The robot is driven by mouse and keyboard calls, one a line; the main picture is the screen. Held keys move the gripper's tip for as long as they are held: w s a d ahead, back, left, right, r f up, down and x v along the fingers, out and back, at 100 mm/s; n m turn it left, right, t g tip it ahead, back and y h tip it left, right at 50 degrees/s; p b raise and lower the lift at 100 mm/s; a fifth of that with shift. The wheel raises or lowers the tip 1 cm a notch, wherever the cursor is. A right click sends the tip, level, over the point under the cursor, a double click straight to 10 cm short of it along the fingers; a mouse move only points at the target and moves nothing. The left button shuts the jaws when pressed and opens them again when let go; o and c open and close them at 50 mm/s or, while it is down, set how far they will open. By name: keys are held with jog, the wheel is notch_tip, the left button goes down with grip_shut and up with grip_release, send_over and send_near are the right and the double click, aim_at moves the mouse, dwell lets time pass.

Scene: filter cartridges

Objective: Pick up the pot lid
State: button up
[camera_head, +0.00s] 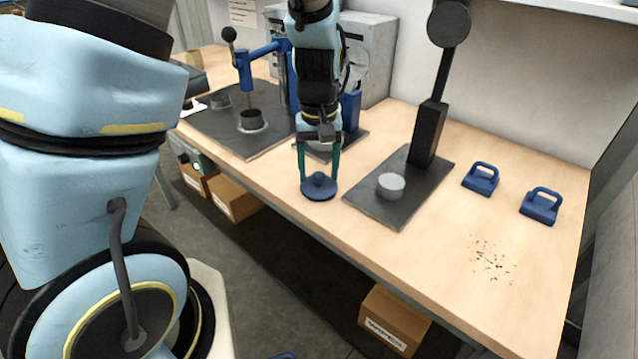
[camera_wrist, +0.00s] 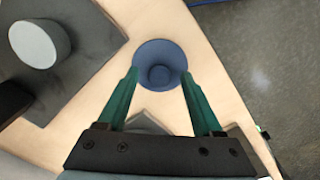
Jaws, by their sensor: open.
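The pot lid (camera_head: 319,187) is a round dark blue disc with a raised knob in its middle. It lies on the wooden table near the front edge. In the wrist view the lid (camera_wrist: 160,54) shows just beyond my fingertips. My gripper (camera_head: 320,176) is open, pointing down, with one green finger on each side of the knob. It also shows in the wrist view (camera_wrist: 161,75), with nothing held between the fingers. I cannot tell whether the fingertips touch the lid.
A dark plate (camera_head: 364,203) with a grey cylinder (camera_head: 391,185) and black post (camera_head: 428,133) stands right of the lid. Two blue handled blocks (camera_head: 481,178) (camera_head: 540,205) lie farther right, near dark specks (camera_head: 490,260). A blue press (camera_head: 262,55) stands behind left. The front right table is mostly clear.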

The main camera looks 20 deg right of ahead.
jog(key=shift+c, duration=0.4)
grip_shut()
